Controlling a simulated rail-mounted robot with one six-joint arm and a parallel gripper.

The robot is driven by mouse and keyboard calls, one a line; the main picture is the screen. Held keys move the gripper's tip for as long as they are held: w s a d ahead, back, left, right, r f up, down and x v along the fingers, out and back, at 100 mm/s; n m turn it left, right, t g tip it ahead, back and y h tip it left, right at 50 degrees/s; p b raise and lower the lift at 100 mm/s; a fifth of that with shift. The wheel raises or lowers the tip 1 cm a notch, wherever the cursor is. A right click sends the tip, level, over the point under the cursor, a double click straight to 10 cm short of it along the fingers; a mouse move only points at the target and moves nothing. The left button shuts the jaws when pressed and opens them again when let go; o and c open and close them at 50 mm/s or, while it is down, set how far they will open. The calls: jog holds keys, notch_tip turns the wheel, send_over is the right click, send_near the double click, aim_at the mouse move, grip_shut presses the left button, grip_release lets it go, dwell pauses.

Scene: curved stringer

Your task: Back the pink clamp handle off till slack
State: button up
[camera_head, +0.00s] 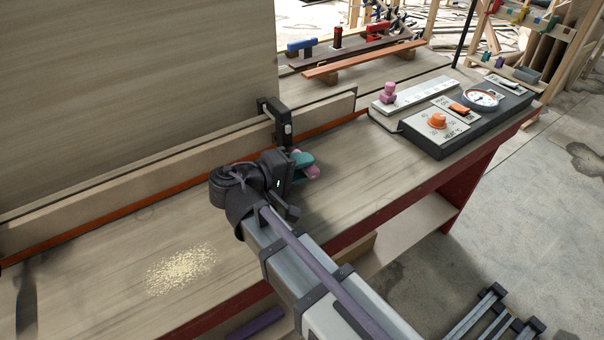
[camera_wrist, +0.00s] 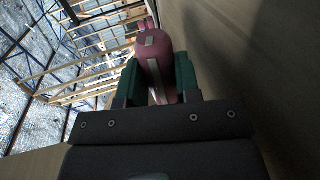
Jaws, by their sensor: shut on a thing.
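The pink clamp handle (camera_wrist: 156,58) sits between the green-padded fingers of my gripper (camera_wrist: 159,82) in the wrist view. The fingers press on it from both sides, and its far end sticks out beyond them. In the head view my gripper (camera_head: 301,160) is low over the bench, with a little of the pink handle (camera_head: 313,173) showing beside the teal fingers. The black clamp (camera_head: 282,121) grips the long wooden strip just behind my gripper. My wrist hides where the handle joins the clamp. The handle's looseness cannot be told.
A tall wooden panel (camera_head: 137,90) stands behind the strip (camera_head: 110,190) on the left. A control box (camera_head: 455,118) with a gauge and an orange knob is at the right. A pile of sawdust (camera_head: 181,268) lies on the bench, which is clear between my gripper and the box.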

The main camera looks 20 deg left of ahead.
dwell(0.6)
jog(key=o, duration=0.9)
jog(key=p+v, duration=0.1)
jog(key=v, duration=0.9)
jog(key=shift+f+p, duration=0.15)
jog(key=shift+p, duration=0.15)
jog(key=shift+s+a, duration=0.3)
jog(key=shift+s, duration=0.05)
